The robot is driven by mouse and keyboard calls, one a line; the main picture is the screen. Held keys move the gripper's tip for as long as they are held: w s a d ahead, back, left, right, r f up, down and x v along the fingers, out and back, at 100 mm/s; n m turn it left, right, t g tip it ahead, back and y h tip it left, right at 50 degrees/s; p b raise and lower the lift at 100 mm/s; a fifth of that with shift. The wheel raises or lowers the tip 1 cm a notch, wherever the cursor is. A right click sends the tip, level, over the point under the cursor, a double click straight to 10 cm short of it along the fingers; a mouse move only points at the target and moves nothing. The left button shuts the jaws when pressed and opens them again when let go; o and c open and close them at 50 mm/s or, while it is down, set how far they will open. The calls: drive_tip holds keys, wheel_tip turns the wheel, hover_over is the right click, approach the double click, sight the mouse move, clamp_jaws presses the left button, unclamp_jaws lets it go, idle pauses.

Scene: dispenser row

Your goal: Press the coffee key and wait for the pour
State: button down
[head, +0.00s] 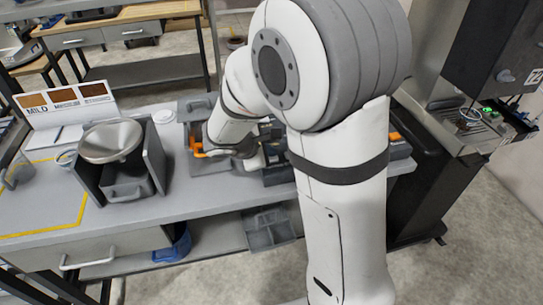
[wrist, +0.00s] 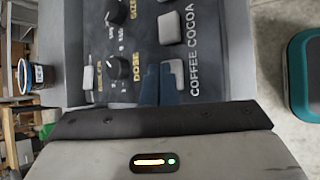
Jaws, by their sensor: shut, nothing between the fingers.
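In the wrist view, a dark control panel (wrist: 140,45) fills the upper middle, with its lettering turned sideways. The coffee key (wrist: 177,72) is a pale square button beside the word COFFEE. The cocoa key (wrist: 169,28) is the similar button above it in the picture. My gripper (wrist: 159,70) shows as two dark blue fingers, shut together and empty. Their tips overlap the left edge of the coffee key in the picture. I cannot tell whether they touch it or whether it is pushed in. No cup or pour shows at this panel. In the head view my arm hides the fingers.
Two black knobs (wrist: 122,67) sit left of the keys. A teal-edged object (wrist: 304,75) is at far right.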

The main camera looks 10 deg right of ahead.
drive_tip(key=shift+r, duration=0.55)
drive_tip(key=shift+r+p, duration=2.05)
drive_tip(key=shift+r, duration=0.55)
drive_tip(key=shift+f, duration=0.1)
drive_tip(key=s+r+m+g+y, duration=0.1)
drive_tip(key=s+r+m+y, duration=0.2)
drive_tip(key=s+m, duration=0.5)
drive_tip(key=s+d+r+m+g+y, duration=0.1)
drive_tip(key=s+r+m+y, duration=0.3)
drive_tip(key=s+m, duration=0.4)
drive_tip(key=s, duration=0.5)
drive_tip(key=shift+d+r, duration=0.1)
